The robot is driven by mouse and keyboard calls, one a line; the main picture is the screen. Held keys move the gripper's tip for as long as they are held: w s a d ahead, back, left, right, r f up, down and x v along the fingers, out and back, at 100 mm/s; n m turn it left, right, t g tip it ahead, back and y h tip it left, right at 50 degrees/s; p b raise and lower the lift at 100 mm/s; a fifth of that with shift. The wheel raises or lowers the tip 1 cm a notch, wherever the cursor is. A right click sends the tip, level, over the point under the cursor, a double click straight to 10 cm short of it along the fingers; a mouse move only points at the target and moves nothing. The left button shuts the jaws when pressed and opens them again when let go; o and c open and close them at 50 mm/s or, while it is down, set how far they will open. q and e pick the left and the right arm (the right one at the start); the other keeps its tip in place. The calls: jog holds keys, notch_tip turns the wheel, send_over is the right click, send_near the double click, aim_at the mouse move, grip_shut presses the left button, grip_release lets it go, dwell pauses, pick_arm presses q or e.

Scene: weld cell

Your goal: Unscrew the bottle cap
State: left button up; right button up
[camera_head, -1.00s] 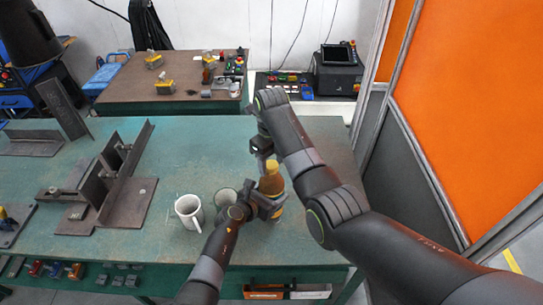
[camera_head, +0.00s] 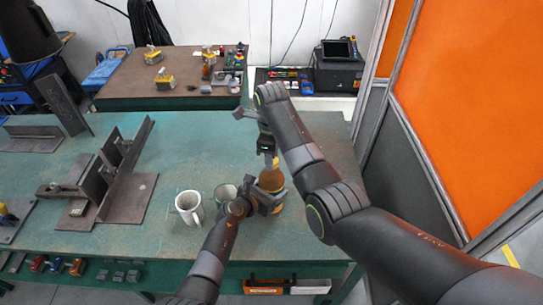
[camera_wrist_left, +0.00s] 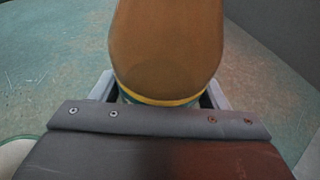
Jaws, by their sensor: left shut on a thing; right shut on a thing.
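The amber bottle (camera_head: 271,181) stands upright on the green table, right of two mugs. My left gripper (camera_head: 267,202) is shut around its lower body. In the left wrist view the brown bottle (camera_wrist_left: 166,48) with a yellow band fills the space between my left gripper's fingers (camera_wrist_left: 160,95). My right gripper (camera_head: 270,160) reaches down from above and is shut on the bottle cap at the top of the bottle. The cap is mostly hidden by the right fingers. Whether its thread is loosened cannot be told.
A white mug (camera_head: 189,207) and a greenish mug (camera_head: 225,195) stand close to the left of my left gripper. Steel angle pieces (camera_head: 125,185) lie farther left on the green table (camera_head: 190,145). A brown table (camera_head: 185,90) with small parts stands behind. An orange panel (camera_head: 470,90) stands right.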

jog(key=n, duration=0.7)
jog(key=shift+n, duration=0.4)
jog(key=n, duration=0.6)
jog(key=shift+r, duration=0.1)
jog(key=n, duration=2.3)
jog(key=shift+n, duration=0.3)
pick_arm(q)
jog(key=shift+f, duration=0.1)
pick_arm(e)
jog(key=n, duration=0.4)
jog(key=shift+n, duration=0.3)
jog(key=n, duration=0.6)
jog(key=shift+r, duration=0.1)
jog(key=shift+r, duration=0.1)
